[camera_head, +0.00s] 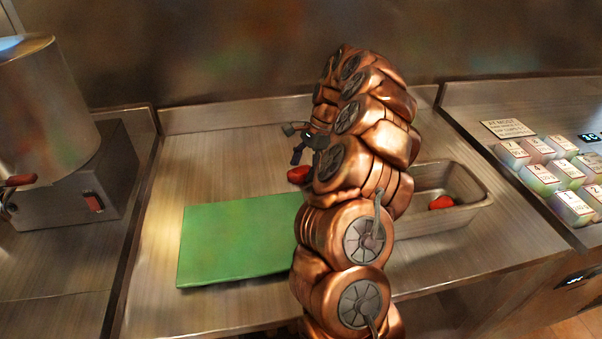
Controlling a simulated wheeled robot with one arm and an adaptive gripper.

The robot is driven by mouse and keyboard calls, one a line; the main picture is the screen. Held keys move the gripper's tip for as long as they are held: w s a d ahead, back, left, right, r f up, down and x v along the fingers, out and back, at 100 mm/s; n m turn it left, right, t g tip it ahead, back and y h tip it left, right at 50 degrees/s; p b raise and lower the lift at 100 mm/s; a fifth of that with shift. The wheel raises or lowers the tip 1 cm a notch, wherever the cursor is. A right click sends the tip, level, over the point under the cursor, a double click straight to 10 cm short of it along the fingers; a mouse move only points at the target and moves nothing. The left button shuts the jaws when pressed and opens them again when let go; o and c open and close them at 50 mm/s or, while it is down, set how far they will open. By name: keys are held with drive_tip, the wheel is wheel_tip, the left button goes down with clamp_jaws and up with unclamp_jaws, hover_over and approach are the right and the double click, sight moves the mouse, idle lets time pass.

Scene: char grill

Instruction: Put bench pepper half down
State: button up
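A red pepper half (300,174) shows just beyond the far edge of a green cutting board (235,240), partly hidden by my arm. My gripper (297,158) is small and dark, just above that red piece and mostly hidden behind my arm. I cannot tell whether its fingers touch the piece or are open or shut. Another red piece (441,202), which looks like pepper, lies in a metal pan (478,205) on the right. My arm hides the pan's left part and the board's right side.
A large metal pot (45,110) stands on a boxy unit at the left. A low raised edge runs along the back. Bare steel bench (215,150) shows behind the board.

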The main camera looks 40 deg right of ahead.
drive_tip(key=c, duration=1)
drive_tip(key=shift+o, duration=0.2)
drive_tip(key=shift+r, duration=0.1)
